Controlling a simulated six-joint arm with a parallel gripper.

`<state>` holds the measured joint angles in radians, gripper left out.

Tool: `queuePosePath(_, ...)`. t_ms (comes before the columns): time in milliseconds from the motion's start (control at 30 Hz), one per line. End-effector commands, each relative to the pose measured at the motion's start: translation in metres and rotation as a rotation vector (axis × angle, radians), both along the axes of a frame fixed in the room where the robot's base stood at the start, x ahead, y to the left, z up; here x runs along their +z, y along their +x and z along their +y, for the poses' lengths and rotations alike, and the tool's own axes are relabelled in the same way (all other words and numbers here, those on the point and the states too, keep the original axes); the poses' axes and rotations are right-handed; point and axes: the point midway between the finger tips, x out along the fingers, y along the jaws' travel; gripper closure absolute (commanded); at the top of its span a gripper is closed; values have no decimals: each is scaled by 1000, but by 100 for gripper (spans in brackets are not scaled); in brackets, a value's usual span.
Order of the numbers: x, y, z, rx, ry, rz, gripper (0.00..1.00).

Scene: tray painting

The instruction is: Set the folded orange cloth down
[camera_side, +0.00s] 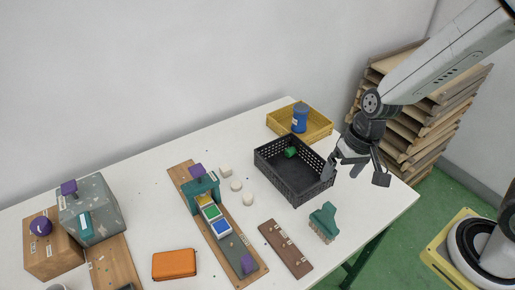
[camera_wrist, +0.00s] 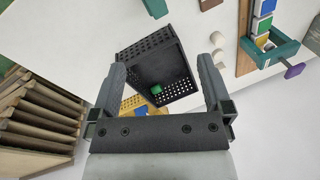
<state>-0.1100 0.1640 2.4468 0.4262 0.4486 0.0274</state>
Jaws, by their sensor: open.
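The folded orange cloth (camera_side: 175,264) lies flat on the white table near its front edge, left of the long wooden board. It does not show in the wrist view. My gripper (camera_side: 360,172) is open and empty, raised at the right of the black crate and far from the cloth. In the wrist view, my gripper's two fingers (camera_wrist: 163,75) stand wide apart with nothing between them but the view down to the crate.
The black crate (camera_side: 268,172) holds a green object (camera_side: 290,152). A yellow crate (camera_side: 318,124) with a blue can (camera_side: 299,118) stands behind. A teal brush (camera_side: 324,222) stands near the right edge. Stacked wooden trays (camera_side: 425,125) stand beyond the table.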

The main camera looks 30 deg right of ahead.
Motion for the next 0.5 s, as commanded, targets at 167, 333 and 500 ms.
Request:
queuePosePath(167, 11, -6, -36, 134, -124, -90, 0)
queuePosePath(333, 18, -10, -57, 227, -205, -143, 0)
queuePosePath(500, 20, -12, -64, 267, -238, -162, 0)
